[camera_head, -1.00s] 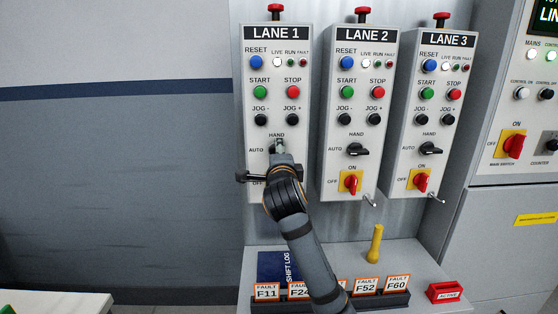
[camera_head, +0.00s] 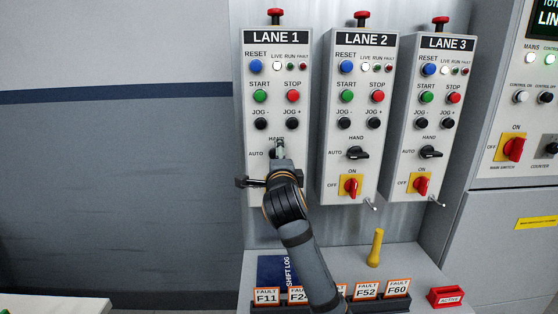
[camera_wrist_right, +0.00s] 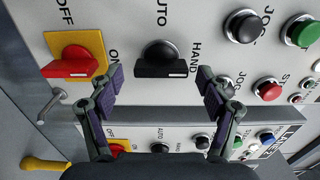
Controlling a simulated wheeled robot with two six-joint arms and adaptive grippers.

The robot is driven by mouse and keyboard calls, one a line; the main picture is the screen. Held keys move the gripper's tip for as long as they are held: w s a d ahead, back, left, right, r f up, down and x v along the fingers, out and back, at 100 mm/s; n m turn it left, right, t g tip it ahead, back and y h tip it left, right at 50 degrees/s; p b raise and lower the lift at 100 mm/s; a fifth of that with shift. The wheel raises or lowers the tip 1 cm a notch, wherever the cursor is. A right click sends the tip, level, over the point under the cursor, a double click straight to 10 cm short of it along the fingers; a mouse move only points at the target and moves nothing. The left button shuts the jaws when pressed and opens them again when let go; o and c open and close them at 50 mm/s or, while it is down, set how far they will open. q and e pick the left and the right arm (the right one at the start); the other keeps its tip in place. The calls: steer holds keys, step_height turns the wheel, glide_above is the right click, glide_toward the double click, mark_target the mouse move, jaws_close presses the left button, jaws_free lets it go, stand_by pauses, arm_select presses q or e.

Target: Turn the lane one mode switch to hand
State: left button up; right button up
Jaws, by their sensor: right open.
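The lane one mode switch is a black knob with a bar handle (camera_wrist_right: 160,62) in the right wrist view, between the labels AUTO and HAND. Its bar points toward HAND, with the white mark at that end. My right gripper (camera_wrist_right: 160,82) is open, its fingers on either side of the bar in this picture. I cannot tell whether they touch it. In the head view my right gripper (camera_head: 279,150) is in front of the LANE 1 panel (camera_head: 250,140) and hides most of the knob. My left gripper is not in view.
The red and yellow lane one ON/OFF switch (camera_wrist_right: 76,62) is close to one finger. The LANE 2 panel (camera_head: 325,170) and LANE 3 panel (camera_head: 398,170) stand to the right. A yellow handle (camera_head: 375,247) and fault tags (camera_head: 398,287) are on the shelf below.

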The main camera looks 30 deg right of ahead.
steer(key=v, duration=0.7)
steer(key=shift+d, duration=0.1)
